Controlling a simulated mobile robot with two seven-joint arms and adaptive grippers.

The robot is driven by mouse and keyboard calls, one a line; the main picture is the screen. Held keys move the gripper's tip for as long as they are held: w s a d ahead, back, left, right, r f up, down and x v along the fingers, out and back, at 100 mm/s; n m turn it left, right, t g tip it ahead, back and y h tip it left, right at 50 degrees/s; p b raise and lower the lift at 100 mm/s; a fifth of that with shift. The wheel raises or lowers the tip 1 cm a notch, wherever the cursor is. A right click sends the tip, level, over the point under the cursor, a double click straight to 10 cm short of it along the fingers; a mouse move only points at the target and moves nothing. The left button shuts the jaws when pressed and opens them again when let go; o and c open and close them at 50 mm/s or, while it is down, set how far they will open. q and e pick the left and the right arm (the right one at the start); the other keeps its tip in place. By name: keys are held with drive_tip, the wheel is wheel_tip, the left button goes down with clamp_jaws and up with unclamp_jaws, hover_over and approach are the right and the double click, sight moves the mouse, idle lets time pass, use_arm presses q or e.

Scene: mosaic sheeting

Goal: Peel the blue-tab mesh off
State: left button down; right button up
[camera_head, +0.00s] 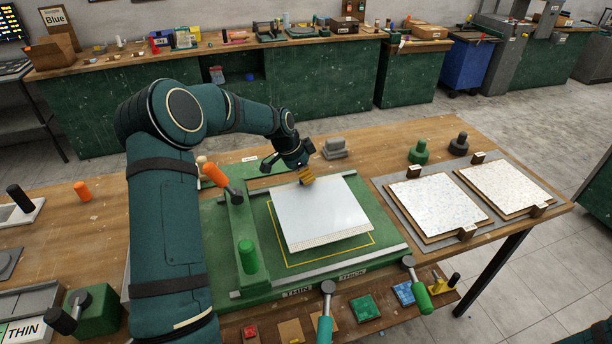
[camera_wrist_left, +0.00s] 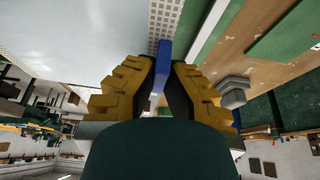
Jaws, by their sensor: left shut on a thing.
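A white sheet (camera_head: 318,212) with a dotted mesh strip along its near edge (camera_head: 335,241) is over the green bed (camera_head: 258,212), inside and partly across a yellow outline. My left gripper (camera_head: 306,176), with yellow fingers, is at the sheet's far edge. In the left wrist view, the left gripper (camera_wrist_left: 160,88) is shut on a blue tab (camera_wrist_left: 161,68). The tab meets a dotted mesh margin (camera_wrist_left: 163,22) beside the pale sheet (camera_wrist_left: 75,30). I cannot tell how far the sheet is off the bed.
Two speckled panels (camera_head: 437,205) (camera_head: 505,189) lie on a grey tray at the right. A grey block (camera_head: 334,149) stands behind the gripper. An orange-handled lever (camera_head: 216,175) and green knob (camera_head: 247,257) are left of the sheet. Handled tools lie along the front.

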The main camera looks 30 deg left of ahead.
use_arm(q)
drive_tip(key=shift+r+p, duration=0.9)
drive_tip(key=shift+r, duration=0.95)
